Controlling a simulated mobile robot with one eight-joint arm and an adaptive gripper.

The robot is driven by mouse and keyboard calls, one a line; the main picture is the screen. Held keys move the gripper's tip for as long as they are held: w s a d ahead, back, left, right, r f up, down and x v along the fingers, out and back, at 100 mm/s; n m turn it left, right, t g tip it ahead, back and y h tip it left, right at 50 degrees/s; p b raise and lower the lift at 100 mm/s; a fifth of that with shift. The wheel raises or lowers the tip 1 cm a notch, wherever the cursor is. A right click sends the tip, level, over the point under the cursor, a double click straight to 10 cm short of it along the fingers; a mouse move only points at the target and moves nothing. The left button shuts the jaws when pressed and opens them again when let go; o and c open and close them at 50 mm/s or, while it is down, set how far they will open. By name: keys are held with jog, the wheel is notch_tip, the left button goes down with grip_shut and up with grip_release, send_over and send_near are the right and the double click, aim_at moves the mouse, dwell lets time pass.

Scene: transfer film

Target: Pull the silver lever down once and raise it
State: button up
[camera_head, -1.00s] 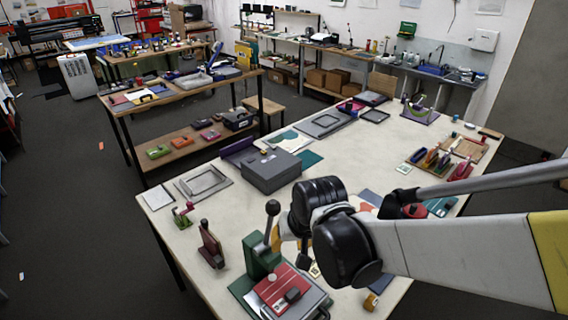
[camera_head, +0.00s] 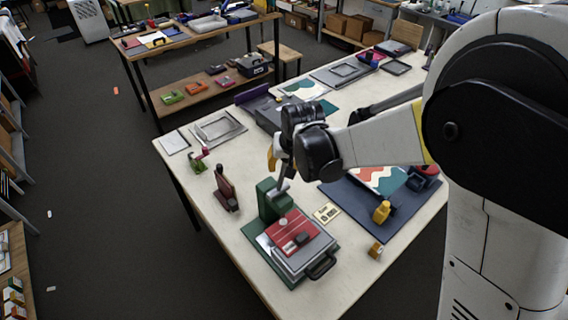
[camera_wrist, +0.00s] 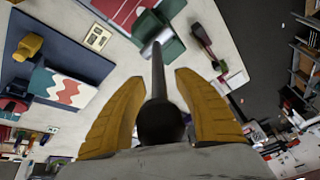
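The green press (camera_head: 273,199) stands on the table with a red plate (camera_head: 297,232) at its foot. Its silver lever (camera_head: 284,187) rises steeply from the press's top towards my gripper (camera_head: 273,158). In the wrist view, the lever's shaft (camera_wrist: 158,72) runs out between my two yellow fingers (camera_wrist: 160,80). Its black knob (camera_wrist: 160,122) sits deep between them, close to the palm, and fills most of the gap. The fingers appear drawn in on it, though the contact itself is partly hidden. In the head view my gripper hides the knob.
A blue mat (camera_head: 350,205) with a yellow bottle-like object (camera_head: 381,212) lies to the right. A small yellow block (camera_head: 376,250) is near the front edge. Bare table (camera_head: 190,170) shows at the left.

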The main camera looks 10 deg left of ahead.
grip_shut()
jog(key=s+d+f+t+y+b, duration=0.4)
jog(key=s+d+f+b, duration=0.2)
jog(key=b, duration=0.8)
jog(key=shift+s+d+f+b, duration=0.25)
jog(key=shift+d+f+b, duration=0.2)
jog(key=shift+d, duration=0.25)
jog(key=shift+s, duration=0.1)
grip_release()
